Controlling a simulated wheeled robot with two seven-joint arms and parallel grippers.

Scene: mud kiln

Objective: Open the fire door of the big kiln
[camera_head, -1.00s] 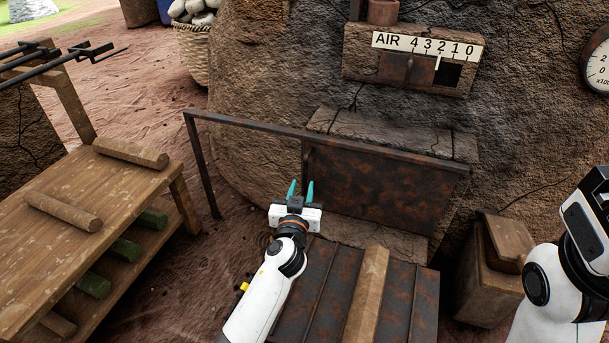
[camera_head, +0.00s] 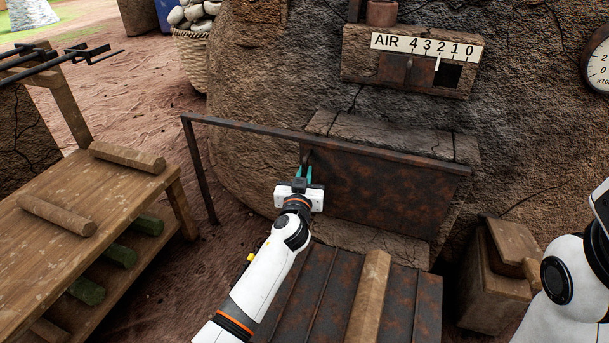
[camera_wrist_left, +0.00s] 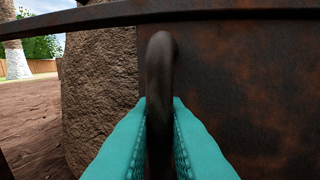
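The fire door (camera_head: 385,195) is a rusty dark metal panel low in the big kiln's front. It looks closed. Its handle (camera_wrist_left: 160,65), a dark curved bar at the door's left edge, stands upright in the left wrist view. My left gripper (camera_head: 303,174) is at that edge in the head view. In the left wrist view its teal fingers (camera_wrist_left: 160,130) lie on both sides of the handle, close against it, so it looks shut on the handle.
A dark metal rail (camera_head: 245,129) runs across the door's top and out to the left, with a leg at its left end. A wooden bench (camera_head: 75,215) with logs stands left. Rusty plates (camera_head: 320,285) lie in front. A wooden box (camera_head: 490,285) stands right.

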